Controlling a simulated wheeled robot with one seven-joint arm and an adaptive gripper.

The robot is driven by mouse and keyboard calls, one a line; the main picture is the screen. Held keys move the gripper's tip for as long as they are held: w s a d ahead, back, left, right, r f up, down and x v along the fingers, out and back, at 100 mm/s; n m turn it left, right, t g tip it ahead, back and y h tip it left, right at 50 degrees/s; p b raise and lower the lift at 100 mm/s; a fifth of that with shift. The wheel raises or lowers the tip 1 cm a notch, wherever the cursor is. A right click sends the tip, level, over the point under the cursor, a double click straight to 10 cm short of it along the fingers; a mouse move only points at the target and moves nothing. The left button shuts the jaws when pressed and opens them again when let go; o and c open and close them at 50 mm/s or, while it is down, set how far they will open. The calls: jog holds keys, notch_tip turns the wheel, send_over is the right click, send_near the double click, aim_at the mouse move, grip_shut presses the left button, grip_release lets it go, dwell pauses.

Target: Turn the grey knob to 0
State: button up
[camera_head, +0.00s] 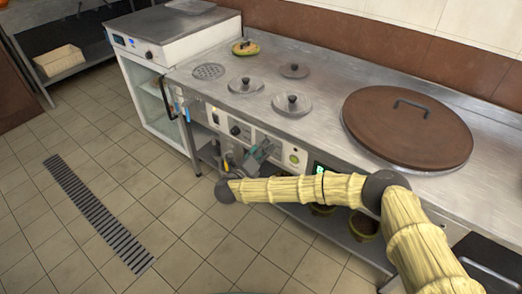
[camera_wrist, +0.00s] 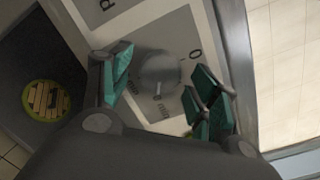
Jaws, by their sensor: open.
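The grey knob (camera_wrist: 153,68) is a round dial on a grey panel patch in the wrist view. A printed 0 (camera_wrist: 195,53) shows to its right. A small pale mark on the knob's lower edge points down in that view, towards another small printed figure that I cannot read surely. My gripper (camera_wrist: 163,84) has its teal-padded fingers apart, one on each side of the knob; I cannot tell whether either touches it. In the head view my gripper (camera_head: 258,154) is at the front panel of the steel counter and hides the knob.
The steel counter (camera_head: 330,63) carries several lidded wells and a big brown lid (camera_head: 408,125). A black knob (camera_head: 236,130) is left of my gripper. A white cabinet (camera_head: 150,100) stands at the left. Bowls (camera_head: 363,226) sit on the shelf below. The tiled floor in front is clear.

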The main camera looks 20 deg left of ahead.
jog(key=c, duration=1)
jog(key=shift+r+n, duration=0.1)
jog(key=shift+n, duration=0.2)
jog(key=shift+a+r+n+g+h+p, duration=0.1)
jog(key=shift+n+g+h+p, duration=0.45)
jog(key=shift+n, duration=3)
jog(key=shift+a+f+n+g+h+p, duration=0.15)
jog(key=shift+n+p, duration=0.8)
jog(key=shift+n, duration=2.65)
jog(key=shift+a+r+n+g+h+p, duration=0.15)
jog(key=shift+n+h+p, duration=0.45)
jog(key=shift+n, duration=2.95)
